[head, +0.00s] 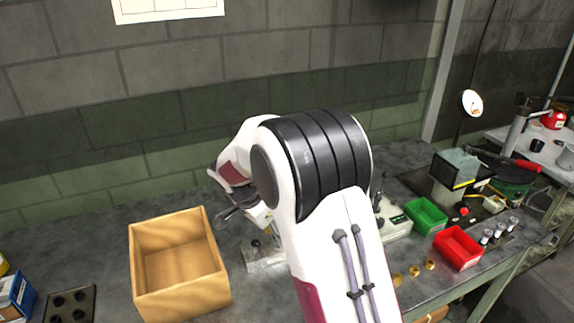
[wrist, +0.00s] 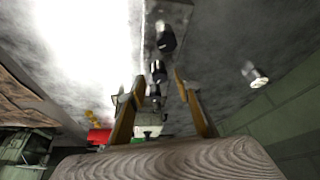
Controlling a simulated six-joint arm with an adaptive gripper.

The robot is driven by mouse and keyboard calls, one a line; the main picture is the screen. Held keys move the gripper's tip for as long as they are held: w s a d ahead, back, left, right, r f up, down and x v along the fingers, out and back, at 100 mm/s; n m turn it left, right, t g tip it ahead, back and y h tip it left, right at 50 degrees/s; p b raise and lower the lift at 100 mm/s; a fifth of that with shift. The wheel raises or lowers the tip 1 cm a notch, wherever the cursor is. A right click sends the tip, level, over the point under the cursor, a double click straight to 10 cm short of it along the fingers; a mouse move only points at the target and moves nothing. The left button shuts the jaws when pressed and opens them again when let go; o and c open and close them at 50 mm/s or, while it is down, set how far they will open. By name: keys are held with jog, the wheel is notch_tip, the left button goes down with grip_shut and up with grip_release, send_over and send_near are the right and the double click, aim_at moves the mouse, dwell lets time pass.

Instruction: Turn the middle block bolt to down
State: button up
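The metal block (head: 265,258) lies on the bench right of the wooden box, partly hidden by my arm. One dark bolt (head: 256,243) shows on it. In the wrist view the block is a pale strip (wrist: 151,22) with dark bolts in a row: one near the top (wrist: 165,40), a middle one (wrist: 157,72), and a lower one (wrist: 154,92) partly hidden. My gripper (wrist: 159,76) is open, with its fingers on either side of the row near the middle bolt. Contact and which way the bolt points cannot be told. In the head view my gripper (head: 236,205) is above the block, mostly hidden.
An open wooden box (head: 180,298) stands left of the block. A green bin (head: 426,216), a red bin (head: 458,248) and brass nuts (head: 414,271) lie right of my arm. A small metal cylinder (wrist: 255,76) stands apart at right in the wrist view. The brick wall is behind.

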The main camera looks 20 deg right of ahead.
jog(key=shift+s+d+n+t+y, duration=0.1)
jog(key=shift+n+t+y, duration=0.2)
jog(key=shift+n, duration=0.75)
jog(key=shift+s+d+n+t+y, duration=0.1)
jog(key=shift+n+t, duration=0.3)
jog(key=shift+n, duration=0.65)
jog(key=shift+n+t+y, duration=0.3)
jog(key=shift+n+t, duration=0.1)
jog(key=shift+n, duration=0.9)
jog(key=shift+d+n+y, duration=0.1)
jog(key=shift+n+y, duration=0.2)
jog(key=shift+n, duration=0.6)
jog(key=shift+s+d+n+t+y, duration=0.1)
jog(key=shift+n+t+y, duration=0.25)
jog(key=shift+n, duration=0.65)
jog(key=shift+d+n+t+y, duration=0.15)
jog(key=shift+n+y, duration=0.3)
jog(key=shift+n, duration=0.55)
jog(key=shift+n+y, duration=0.8)
jog(key=shift+n, duration=1.2)
